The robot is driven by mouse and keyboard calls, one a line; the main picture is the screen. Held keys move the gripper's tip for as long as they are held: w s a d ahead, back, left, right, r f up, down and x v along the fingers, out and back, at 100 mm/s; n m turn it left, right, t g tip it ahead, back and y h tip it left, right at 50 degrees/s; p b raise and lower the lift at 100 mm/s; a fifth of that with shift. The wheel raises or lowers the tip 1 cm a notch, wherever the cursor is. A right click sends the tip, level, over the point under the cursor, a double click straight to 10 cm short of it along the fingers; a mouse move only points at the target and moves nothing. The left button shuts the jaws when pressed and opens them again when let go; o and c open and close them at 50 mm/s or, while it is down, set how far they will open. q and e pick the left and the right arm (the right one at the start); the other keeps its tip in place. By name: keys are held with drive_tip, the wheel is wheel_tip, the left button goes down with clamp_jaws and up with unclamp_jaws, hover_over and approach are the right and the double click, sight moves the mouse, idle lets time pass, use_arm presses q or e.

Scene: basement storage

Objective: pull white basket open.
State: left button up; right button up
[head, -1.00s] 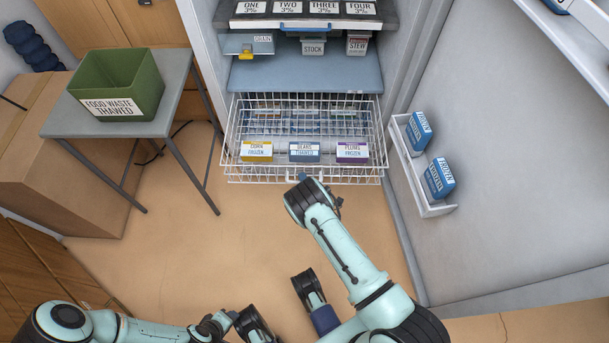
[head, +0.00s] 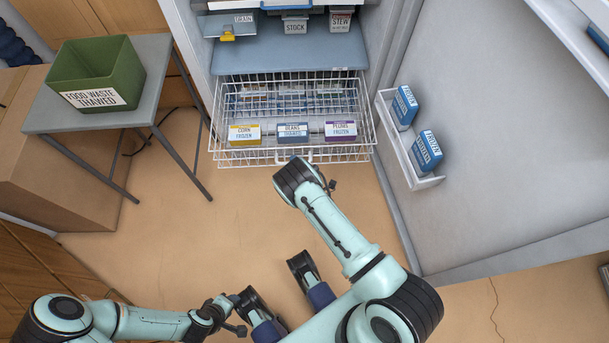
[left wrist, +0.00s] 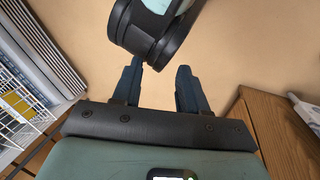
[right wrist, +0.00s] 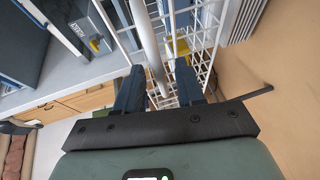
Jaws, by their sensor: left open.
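The white basket (head: 213,150) is a wire drawer low in the open white cabinet. It stands partly out beyond the blue shelf above it. It holds several boxes, with corn, beans and plums labels in front. My right gripper is hidden by its own wrist in the head view, close to the basket's front. In the right wrist view my right gripper (right wrist: 158,88) is open, with a thick white bar (right wrist: 147,45) of the basket front seen between its fingers; contact cannot be told. My left gripper (left wrist: 158,80) is open and empty, low over the floor and away from the basket.
A grey table (head: 150,125) with a green food waste bin (head: 125,65) stands at the left, by a cardboard box (head: 60,195). The open door (head: 490,150) at the right has a rack (head: 392,135) with blue boxes. The floor before the basket is mostly clear.

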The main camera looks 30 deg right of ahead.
use_arm(q)
drive_tip(key=shift+g+h, duration=0.3)
drive_tip(key=shift+g, duration=0.3)
drive_tip(key=s+r, duration=0.1)
drive_tip(key=s+d+r+p, duration=0.1)
drive_tip(key=s+r+p, duration=0.1)
drive_tip(key=shift+s+d, duration=0.35)
drive_tip(key=shift+s, duration=0.05)
use_arm(e)
drive_tip(key=v, duration=1.1)
drive_tip(key=shift+s+r, duration=0.15)
drive_tip(key=shift+s, duration=0.15)
